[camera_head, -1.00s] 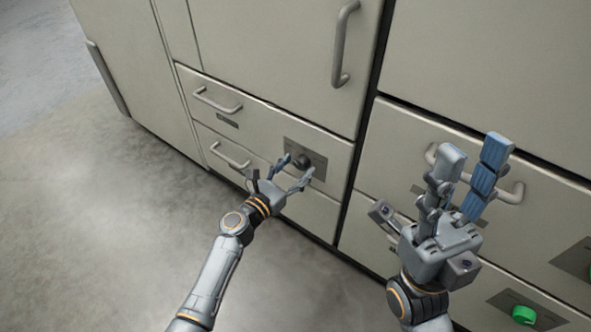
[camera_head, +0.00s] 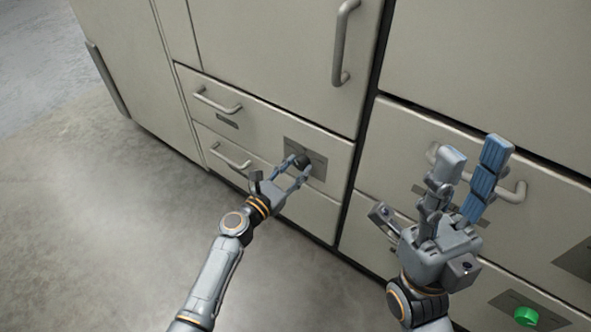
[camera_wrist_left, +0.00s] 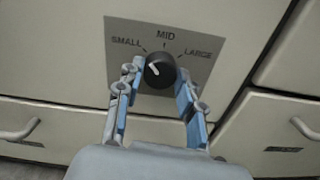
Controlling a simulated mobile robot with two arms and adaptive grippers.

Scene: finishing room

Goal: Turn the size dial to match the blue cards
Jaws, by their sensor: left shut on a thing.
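The size dial is a round black knob (camera_head: 302,159) on a grey plate on a drawer front. In the left wrist view the dial (camera_wrist_left: 160,70) shows the labels SMALL, MID and LARGE, and its white mark points up-left, toward SMALL. My left gripper (camera_head: 298,167) is shut on the dial, one finger on each side; it also shows in the left wrist view (camera_wrist_left: 158,82). My right gripper (camera_head: 475,151) is open and empty in front of the right-hand drawers, away from the dial. No blue cards are seen.
Bar handles (camera_head: 217,101) and (camera_head: 230,155) stand out left of the dial. A tall door handle (camera_head: 343,42) is above it. A green button (camera_head: 525,316) is at the lower right. Bare concrete floor (camera_head: 110,220) lies at the left.

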